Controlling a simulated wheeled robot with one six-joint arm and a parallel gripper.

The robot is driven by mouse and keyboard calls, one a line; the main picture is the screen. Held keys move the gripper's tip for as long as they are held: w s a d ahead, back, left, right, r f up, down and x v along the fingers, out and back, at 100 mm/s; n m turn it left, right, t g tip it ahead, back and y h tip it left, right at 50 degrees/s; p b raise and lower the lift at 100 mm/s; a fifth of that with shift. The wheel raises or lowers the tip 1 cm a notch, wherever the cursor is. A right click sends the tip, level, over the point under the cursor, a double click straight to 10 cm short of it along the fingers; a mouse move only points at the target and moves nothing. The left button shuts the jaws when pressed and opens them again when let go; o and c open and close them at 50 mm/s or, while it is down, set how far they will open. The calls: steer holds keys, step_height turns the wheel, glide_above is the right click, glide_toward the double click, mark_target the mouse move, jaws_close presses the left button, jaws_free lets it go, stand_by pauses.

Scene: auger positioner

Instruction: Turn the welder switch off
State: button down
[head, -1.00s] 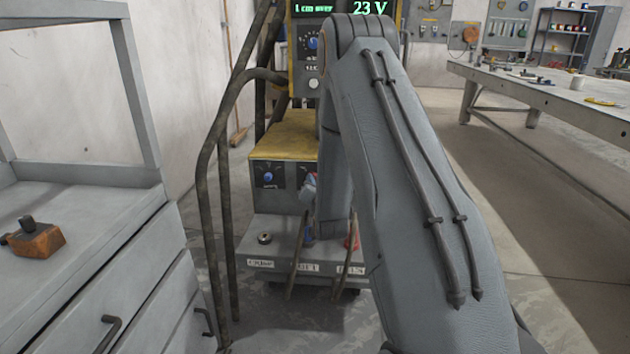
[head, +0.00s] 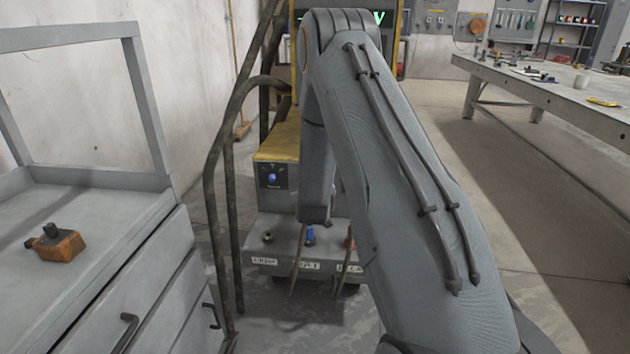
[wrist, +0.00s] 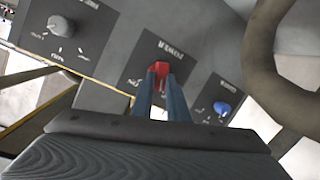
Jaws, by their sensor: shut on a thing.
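The welder (head: 282,147) is a grey machine with a yellow top in the head view, largely covered by my arm. In the wrist view, a red switch (wrist: 160,67) sits on a dark plate with a white label, on the grey panel. My gripper (wrist: 159,81) has two narrow blue-grey fingers reaching up to the red switch, and they are shut on it. The switch's lower part is hidden between the fingers. In the head view my gripper and the red switch are hidden behind my arm.
A blue knob (wrist: 221,108) sits right of the switch and a grey knob (wrist: 62,26) sits left. A thick dark hose (wrist: 268,75) curves close on the right. A grey drawer cabinet (head: 110,225) stands left of the welder. A workbench (head: 540,95) stands at right.

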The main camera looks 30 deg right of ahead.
steer(key=n, duration=0.1)
steer(key=n+g+p, duration=0.1)
steer(key=n+h, duration=0.1)
steer(key=shift+w+a+f+n, duration=0.1)
steer(key=shift+w+a+n, duration=0.05)
steer(key=shift+a+n, duration=0.15)
steer(key=shift+d, duration=0.1)
stand_by(0.3)
steer(key=c, duration=1.7)
jaws_free()
steer(key=p+v, duration=0.1)
steer(key=v, duration=0.7)
steer(key=shift+w, duration=0.15)
